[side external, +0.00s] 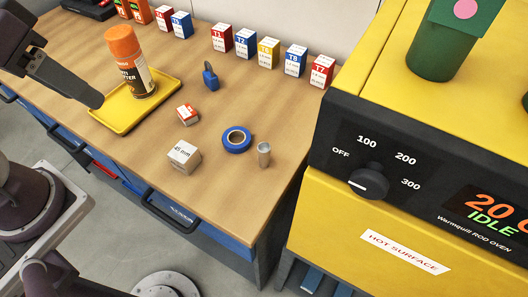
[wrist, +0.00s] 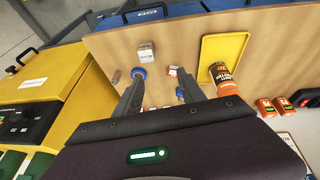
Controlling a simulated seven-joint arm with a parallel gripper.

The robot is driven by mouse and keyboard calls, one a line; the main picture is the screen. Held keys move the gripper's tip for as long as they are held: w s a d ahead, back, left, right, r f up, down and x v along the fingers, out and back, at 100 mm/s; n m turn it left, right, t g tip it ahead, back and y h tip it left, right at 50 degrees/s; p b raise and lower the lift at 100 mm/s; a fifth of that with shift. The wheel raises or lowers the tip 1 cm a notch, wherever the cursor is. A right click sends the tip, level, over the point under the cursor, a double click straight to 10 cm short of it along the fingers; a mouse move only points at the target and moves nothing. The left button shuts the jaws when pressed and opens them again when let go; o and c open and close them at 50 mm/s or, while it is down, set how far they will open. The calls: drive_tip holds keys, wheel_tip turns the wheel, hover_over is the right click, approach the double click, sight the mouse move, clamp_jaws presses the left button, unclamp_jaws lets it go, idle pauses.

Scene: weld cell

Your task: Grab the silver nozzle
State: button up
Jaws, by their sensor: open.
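The silver nozzle (side external: 264,154) is a small grey cylinder standing upright on the wooden bench, near its right edge beside a blue tape roll (side external: 237,139). In the wrist view a small grey shape at the left edge of the bench appears to be the nozzle (wrist: 116,77), left of the tape roll. My gripper (wrist: 160,76) is open, with its two dark fingers spread above the bench and nothing between them held. In the side view a dark finger of it shows at the upper left, well apart from the nozzle; the rest is cut off.
A white box (side external: 184,156) and a small red-white box (side external: 187,114) stand left of the tape. A blue padlock (side external: 210,77), a yellow tray (side external: 161,104) with an orange-capped can (side external: 131,62), and labelled boxes (side external: 269,52) stand farther back. A yellow oven (side external: 335,221) borders the bench's right side.

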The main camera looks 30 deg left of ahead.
drive_tip(key=w+d+f+n+g+h, duration=0.3)
drive_tip(key=w+d+g, duration=0.1)
drive_tip(key=d, duration=0.2)
drive_tip(key=n+g+h, duration=0.2)
drive_tip(key=n+h, duration=0.7)
drive_tip(key=n, duration=0.3)
approach(264, 153)
drive_tip(key=d, duration=0.1)
drive_tip(key=w+d+f, duration=0.1)
drive_tip(key=shift+d+f, duration=0.25)
drive_tip(key=x, duration=0.2)
drive_tip(key=f+x, duration=0.1)
drive_tip(key=x, duration=0.4)
drive_tip(key=shift+s+a+f, duration=0.1)
drive_tip(key=shift+a+f, duration=0.1)
drive_tip(key=shift+f, duration=0.1)
clamp_jaws()
